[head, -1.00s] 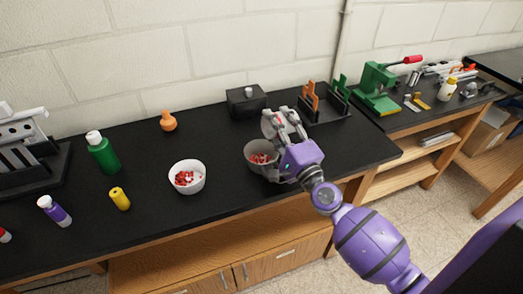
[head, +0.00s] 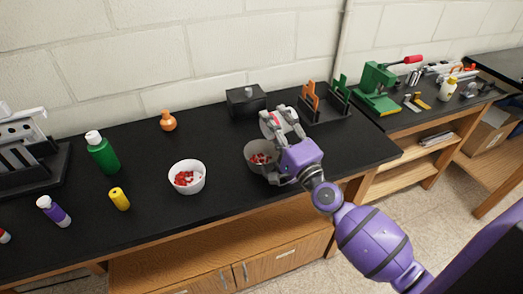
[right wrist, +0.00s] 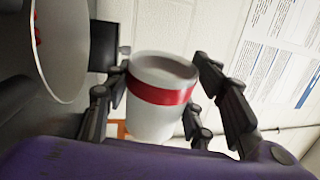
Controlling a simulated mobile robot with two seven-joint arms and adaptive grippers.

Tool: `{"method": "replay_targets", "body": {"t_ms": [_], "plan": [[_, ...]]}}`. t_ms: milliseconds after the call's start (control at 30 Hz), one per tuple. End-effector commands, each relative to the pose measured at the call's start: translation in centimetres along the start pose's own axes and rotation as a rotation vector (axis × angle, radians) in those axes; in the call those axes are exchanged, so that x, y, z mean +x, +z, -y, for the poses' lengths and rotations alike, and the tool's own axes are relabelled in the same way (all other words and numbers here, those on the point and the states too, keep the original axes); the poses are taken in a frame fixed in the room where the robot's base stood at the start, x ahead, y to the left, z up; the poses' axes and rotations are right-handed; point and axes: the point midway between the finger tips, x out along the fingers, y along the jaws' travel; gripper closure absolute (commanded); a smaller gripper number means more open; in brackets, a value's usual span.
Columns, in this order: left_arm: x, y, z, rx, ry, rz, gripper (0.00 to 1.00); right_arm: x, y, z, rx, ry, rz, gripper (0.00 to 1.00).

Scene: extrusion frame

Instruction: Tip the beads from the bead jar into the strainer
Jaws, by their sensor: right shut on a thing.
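My left gripper is out of view.
A black box (head: 246,103) and a dark rack (head: 325,108) stand behind. A green bottle (head: 103,155), yellow bottle (head: 119,199) and orange flask (head: 168,122) are farther left.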

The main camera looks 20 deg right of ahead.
Motion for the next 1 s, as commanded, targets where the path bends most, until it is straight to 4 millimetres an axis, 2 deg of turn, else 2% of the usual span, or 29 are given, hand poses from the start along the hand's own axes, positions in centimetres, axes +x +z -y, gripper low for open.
{"method": "replay_targets", "body": {"t_ms": [1000], "plan": [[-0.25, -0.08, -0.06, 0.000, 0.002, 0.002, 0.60, 0.06, 0.47, 0.34, -0.135, -0.003, 0.027, 0.82]]}}
